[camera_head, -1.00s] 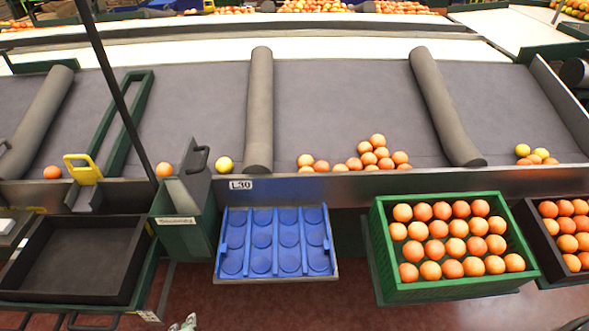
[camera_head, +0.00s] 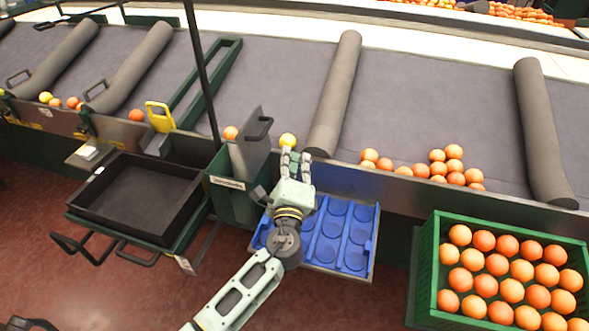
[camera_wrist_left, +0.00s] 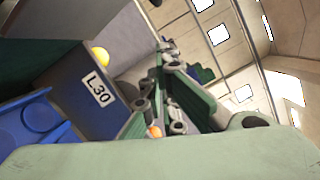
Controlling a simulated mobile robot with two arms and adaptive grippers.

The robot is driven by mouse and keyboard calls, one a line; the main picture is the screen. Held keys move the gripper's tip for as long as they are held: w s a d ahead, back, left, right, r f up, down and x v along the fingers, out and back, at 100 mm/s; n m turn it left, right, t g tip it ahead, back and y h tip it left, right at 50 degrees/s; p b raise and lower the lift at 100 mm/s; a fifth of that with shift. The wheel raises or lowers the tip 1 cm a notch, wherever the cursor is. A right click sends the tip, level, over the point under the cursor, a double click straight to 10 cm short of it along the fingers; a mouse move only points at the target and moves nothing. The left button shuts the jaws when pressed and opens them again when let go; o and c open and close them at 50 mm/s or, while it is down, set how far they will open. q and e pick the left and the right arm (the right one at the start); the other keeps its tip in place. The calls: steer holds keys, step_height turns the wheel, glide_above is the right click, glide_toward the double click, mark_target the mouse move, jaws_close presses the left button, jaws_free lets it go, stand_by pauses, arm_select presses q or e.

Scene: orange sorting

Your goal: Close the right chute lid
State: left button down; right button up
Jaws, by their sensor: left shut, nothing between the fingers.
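The right chute's lid, a grey plate (camera_head: 247,150) with a black handle (camera_head: 261,128), stands raised above a green chute box (camera_head: 232,205) at the conveyor's front edge. My left gripper (camera_head: 294,160) is to the right of the lid, apart from its handle, with its fingers shut and empty. It points toward the conveyor, just in front of a yellow fruit (camera_head: 288,140). Its fingers also show in the left wrist view (camera_wrist_left: 162,75), where the lid cannot be made out clearly. My right gripper is not in view.
A blue tray (camera_head: 376,228) with round hollows lies below my left arm. A black tray (camera_head: 135,200) is at left, near a yellow handle (camera_head: 159,117). A green crate (camera_head: 428,265) of oranges is at right. A thin dark post (camera_head: 203,75) rises by the lid.

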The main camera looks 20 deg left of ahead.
arm_select(q)
steer(key=w+a, duration=0.1)
steer(key=w+a+r+p, duration=0.1)
steer(key=w+a+p, duration=0.1)
steer(key=a, duration=0.1)
steer(key=shift+r, duration=0.4)
steer(key=shift+a+r, duration=0.1)
steer(key=shift+a, duration=0.05)
